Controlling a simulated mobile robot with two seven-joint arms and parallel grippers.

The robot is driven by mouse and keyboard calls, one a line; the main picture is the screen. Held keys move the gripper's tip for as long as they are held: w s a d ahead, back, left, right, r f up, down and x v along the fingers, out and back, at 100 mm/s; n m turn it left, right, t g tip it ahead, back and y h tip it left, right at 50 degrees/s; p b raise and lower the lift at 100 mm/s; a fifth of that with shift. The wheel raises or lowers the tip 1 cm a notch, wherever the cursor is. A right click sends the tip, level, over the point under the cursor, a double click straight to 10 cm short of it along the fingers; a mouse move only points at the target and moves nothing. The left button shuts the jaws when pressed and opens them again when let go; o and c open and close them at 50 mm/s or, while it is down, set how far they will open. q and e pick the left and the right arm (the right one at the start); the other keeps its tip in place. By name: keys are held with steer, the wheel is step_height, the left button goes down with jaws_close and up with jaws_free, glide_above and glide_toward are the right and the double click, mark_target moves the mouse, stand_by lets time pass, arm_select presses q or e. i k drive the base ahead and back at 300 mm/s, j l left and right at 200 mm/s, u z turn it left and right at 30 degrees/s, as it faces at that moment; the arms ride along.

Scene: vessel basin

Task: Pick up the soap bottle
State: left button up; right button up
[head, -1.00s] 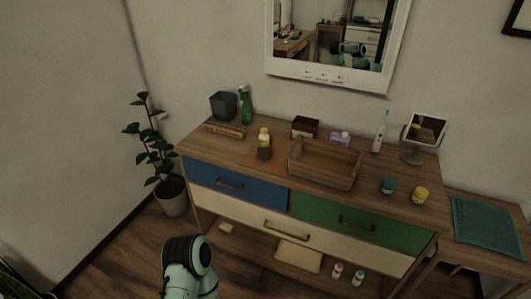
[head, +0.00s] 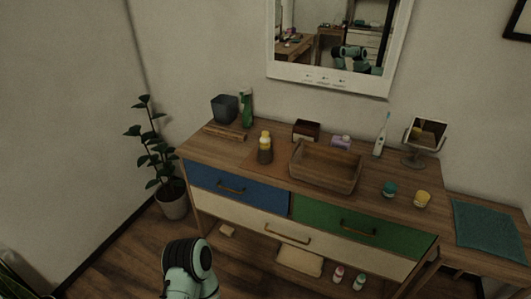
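A bottle with a yellow top and a dark amber lower part (head: 265,148) stands upright on the dresser top, left of the wooden tray. A tall green bottle (head: 247,109) stands farther back on the left. Which of these is the soap bottle I cannot tell for sure; no label is readable. A teal and black link of my own arm shows at the bottom, in front of the dresser and well away from both bottles. Neither gripper is in view.
An empty wooden tray (head: 325,181) fills the dresser's middle. A dark cup (head: 224,108), a small brown box (head: 306,130), an electric toothbrush (head: 381,135), a small mirror (head: 426,135), a teal jar (head: 389,189) and a yellow jar (head: 422,199) stand around it. A plant (head: 173,201) stands left.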

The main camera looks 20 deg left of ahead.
mark_target(264, 140)
steer(key=j+z, duration=0.45)
steer(key=j, duration=2)
steer(key=i+j, duration=0.05)
